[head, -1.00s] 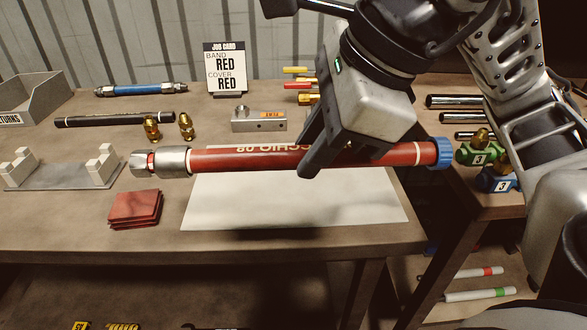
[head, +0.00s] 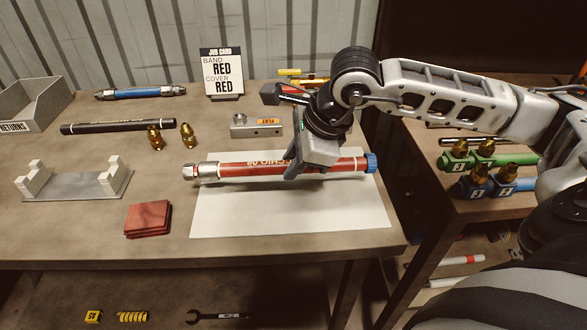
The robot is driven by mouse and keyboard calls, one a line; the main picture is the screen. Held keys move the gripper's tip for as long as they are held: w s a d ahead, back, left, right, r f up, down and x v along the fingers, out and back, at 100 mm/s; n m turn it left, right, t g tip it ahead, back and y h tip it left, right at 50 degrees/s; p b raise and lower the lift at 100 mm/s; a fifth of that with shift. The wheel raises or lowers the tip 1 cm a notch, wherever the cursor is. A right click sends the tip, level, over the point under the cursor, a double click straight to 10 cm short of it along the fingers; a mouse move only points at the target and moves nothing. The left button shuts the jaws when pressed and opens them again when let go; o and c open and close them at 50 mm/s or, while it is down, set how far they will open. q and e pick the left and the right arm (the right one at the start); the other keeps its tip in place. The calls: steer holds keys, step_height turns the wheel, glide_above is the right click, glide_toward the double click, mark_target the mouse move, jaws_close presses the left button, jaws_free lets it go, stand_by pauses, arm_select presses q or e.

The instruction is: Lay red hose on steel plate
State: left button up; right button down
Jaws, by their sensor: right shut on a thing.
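The red hose (head: 235,169) has a silver fitting at its left end and a blue cap at its right end. My right gripper (head: 304,168) is shut on it near the middle and holds it level. A pale flat rectangular plate (head: 280,220) lies on the bench directly below the hose. The hose's shadow falls close under it on the plate; I cannot tell whether the two touch. The gripper hides part of the hose. My left gripper is not in view.
A grey stand with white notched blocks (head: 75,186) and red pads (head: 147,219) lie left of the plate. Brass fittings (head: 187,136), a metal block (head: 256,125), a black hose (head: 118,126) and the job card (head: 222,73) are behind. Bare bench lies left of the red pads.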

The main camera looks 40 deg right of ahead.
steer(key=f, duration=0.3)
steer(key=shift+w+d+f, duration=0.15)
steer(key=shift+w, duration=0.1)
steer(key=shift+f, duration=0.1)
